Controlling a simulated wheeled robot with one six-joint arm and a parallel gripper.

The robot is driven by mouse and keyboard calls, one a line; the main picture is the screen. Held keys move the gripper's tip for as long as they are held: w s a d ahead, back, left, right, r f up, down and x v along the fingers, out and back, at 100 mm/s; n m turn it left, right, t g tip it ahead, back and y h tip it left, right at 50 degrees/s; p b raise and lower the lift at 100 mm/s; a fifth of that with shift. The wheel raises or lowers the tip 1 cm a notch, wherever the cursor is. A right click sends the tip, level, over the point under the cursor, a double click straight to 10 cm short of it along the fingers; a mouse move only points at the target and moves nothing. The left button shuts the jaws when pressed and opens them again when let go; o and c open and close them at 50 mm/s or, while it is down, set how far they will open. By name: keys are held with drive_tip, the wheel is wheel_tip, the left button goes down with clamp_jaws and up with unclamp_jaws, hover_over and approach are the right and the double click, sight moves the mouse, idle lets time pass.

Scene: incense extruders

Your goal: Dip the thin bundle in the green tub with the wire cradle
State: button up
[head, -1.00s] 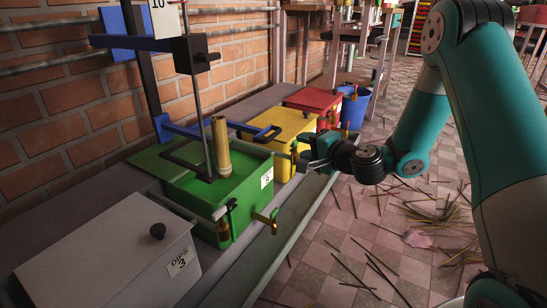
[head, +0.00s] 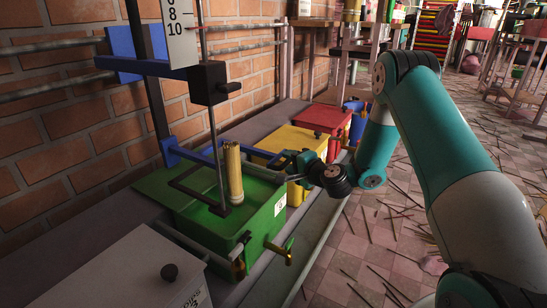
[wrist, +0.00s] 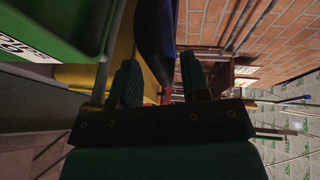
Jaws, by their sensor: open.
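The green tub (head: 263,228) stands on the bench, open at the top, with brass taps on its front. A thin tan bundle (head: 234,172) stands nearly upright over the tub, at the dark wire cradle (head: 220,210) on its vertical rod. I cannot tell how deep its lower end sits. A blue lever (head: 195,155) runs from the wall post above the tub; its outer end is hidden near my gripper (head: 287,168). My gripper is at the tub's far right corner. In the wrist view my gripper (wrist: 160,78) is open, with a dark blue form (wrist: 156,40) beyond and between the fingers.
A grey lidded box (head: 120,270) stands in front of the tub. Yellow (head: 297,140) and red (head: 325,116) lidded boxes stand behind it. The brick wall (head: 60,140) bounds the left. Sticks lie scattered on the tiled floor (head: 375,245).

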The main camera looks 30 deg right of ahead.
drive_tip(key=shift+w+f, duration=0.1)
drive_tip(key=shift+w, duration=0.35)
drive_tip(key=shift+a, duration=0.2)
drive_tip(key=shift+w+a, duration=0.1)
clamp_jaws()
wheel_tip(320, 180, up, 19)
drive_tip(key=p, duration=1.6)
